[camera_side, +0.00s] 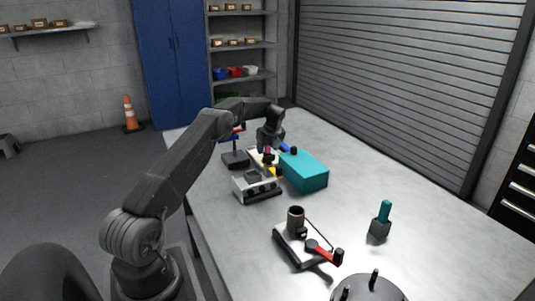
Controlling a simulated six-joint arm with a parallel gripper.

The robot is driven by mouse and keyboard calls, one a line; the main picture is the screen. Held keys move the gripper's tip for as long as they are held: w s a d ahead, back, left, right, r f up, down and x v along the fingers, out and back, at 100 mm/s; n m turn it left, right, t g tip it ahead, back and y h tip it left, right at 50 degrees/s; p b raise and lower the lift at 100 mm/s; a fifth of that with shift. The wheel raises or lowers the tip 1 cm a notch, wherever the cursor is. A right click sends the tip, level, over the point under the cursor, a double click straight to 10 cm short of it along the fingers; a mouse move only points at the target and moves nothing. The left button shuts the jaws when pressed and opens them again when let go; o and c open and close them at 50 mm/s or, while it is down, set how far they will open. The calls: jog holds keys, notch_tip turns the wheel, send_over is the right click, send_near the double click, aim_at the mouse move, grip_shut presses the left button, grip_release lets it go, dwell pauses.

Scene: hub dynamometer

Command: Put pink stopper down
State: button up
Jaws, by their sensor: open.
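My gripper (268,155) points down at the far middle of the table, just left of the teal box. It is open. A small pink thing, likely the pink stopper (267,150), shows between or right by the fingers. It is too small to tell whether it touches them or what it rests on. Below it are a white and yellow piece (273,170) and a grey block fixture (256,184), partly hiding each other.
The teal box (304,171) stands close on the right of my gripper. A dark stand (235,159) is on the left. Nearer are a plate with a dark cup and red lever (300,246), a teal-handled tool (381,219) and a round pegged base (368,289).

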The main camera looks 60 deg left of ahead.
jog(key=c, duration=1.1)
